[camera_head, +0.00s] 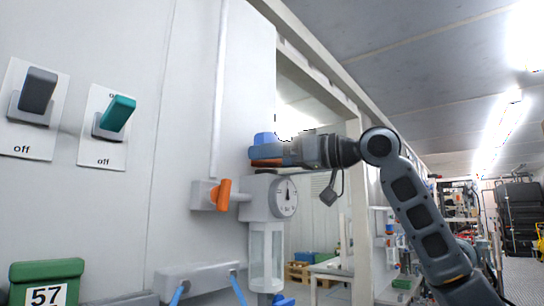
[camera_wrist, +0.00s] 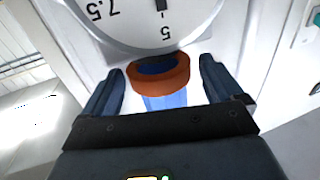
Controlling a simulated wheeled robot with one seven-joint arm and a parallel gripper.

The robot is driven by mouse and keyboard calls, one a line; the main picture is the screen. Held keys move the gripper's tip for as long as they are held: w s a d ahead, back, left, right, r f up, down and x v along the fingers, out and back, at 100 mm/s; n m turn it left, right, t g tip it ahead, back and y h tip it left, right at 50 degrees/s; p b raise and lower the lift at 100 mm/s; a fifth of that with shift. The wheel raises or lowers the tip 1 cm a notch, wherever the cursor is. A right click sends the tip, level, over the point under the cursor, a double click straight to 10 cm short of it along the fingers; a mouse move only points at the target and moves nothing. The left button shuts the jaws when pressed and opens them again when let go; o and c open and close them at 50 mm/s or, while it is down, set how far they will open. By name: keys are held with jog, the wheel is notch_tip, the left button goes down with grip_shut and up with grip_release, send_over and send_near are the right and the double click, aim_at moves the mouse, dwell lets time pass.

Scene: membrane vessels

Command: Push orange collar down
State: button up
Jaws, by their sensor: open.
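The orange collar (camera_wrist: 178,75) is a ring around a blue knob (camera_wrist: 160,102) in the wrist view, just in front of the gauge face. In the head view a thin strip of the collar (camera_head: 262,162) shows under my finger, and the knob's blue top (camera_head: 264,138) rises above it, over the gauge unit. My gripper (camera_wrist: 161,66) is open, with one dark blue finger on each side of the collar. Gaps show between the fingers and the ring in the wrist view. In the head view my gripper (camera_head: 256,153) comes in level from the right and hides much of the collar.
The round gauge (camera_head: 285,197) sits just below my gripper, above a clear vessel (camera_head: 266,255). An orange-handled valve (camera_head: 224,195) is to its left on the wall. Two switches (camera_head: 38,92) (camera_head: 116,114) are farther left. A doorway opens to the right.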

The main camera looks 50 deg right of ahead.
aim_at(281, 164)
jog(key=shift+w, duration=0.1)
jog(key=c, duration=1.4)
jog(key=shift+f, duration=0.85)
jog(key=shift+c, duration=0.5)
jog(key=o, duration=1.2)
jog(key=shift+w, duration=0.1)
jog(key=o, duration=0.3)
jog(key=shift+r, duration=0.1)
jog(key=b+v, duration=0.1)
jog(key=v, duration=0.7)
